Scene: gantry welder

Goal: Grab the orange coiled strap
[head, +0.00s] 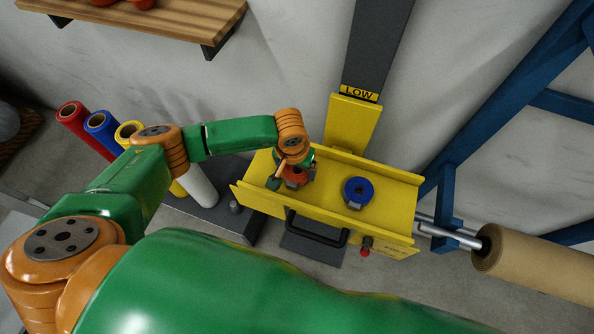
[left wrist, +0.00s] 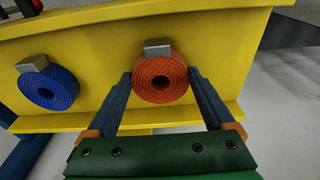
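The orange coiled strap (left wrist: 160,79) sits on the yellow tray (head: 388,178), with a grey metal clip at its rim. In the head view the strap (head: 296,179) is partly hidden by my left gripper (head: 287,176), which reaches down over it. In the left wrist view the two blue-grey fingers of my left gripper (left wrist: 161,76) are spread, one on each side of the strap, with their tips close to its edges. I cannot tell whether they touch it. My right gripper is not in view.
A blue coiled strap (head: 358,193) lies on the same tray, right of the orange one. The tray has raised edges and a black handle (head: 316,232) in front. Coloured rolls (head: 101,123) stand at the left. A brown paper roll (head: 535,264) is at the right.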

